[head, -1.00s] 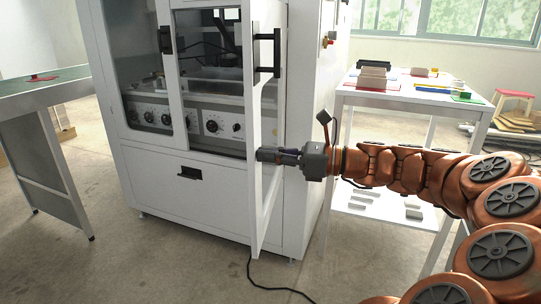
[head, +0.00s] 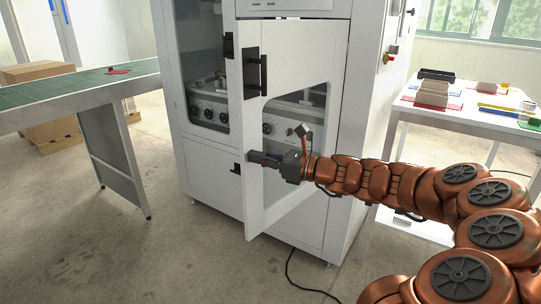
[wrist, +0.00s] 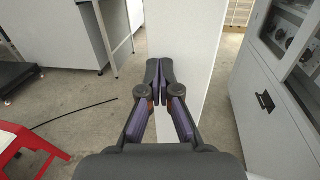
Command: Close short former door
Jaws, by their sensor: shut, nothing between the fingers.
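The short former door (head: 290,58) is a white panel with a window and a black handle (head: 255,76) near its free left edge. It stands partly open at the front of the white cabinet (head: 365,130), its outer face towards me. My gripper (head: 252,157) is shut and empty, in front of the door's lower part near the free edge, below the handle. In the wrist view my shut fingertips (wrist: 160,72) point at the white door panel (wrist: 195,75); whether they touch it I cannot tell. The arm hides part of the door.
A green-topped conveyor table (head: 75,95) stands left, with cardboard boxes (head: 38,72) behind it. A white table (head: 440,118) with coloured trays is at the right. A black cable (head: 290,270) lies on the floor. In the wrist view a red stool (wrist: 25,140) is at lower left.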

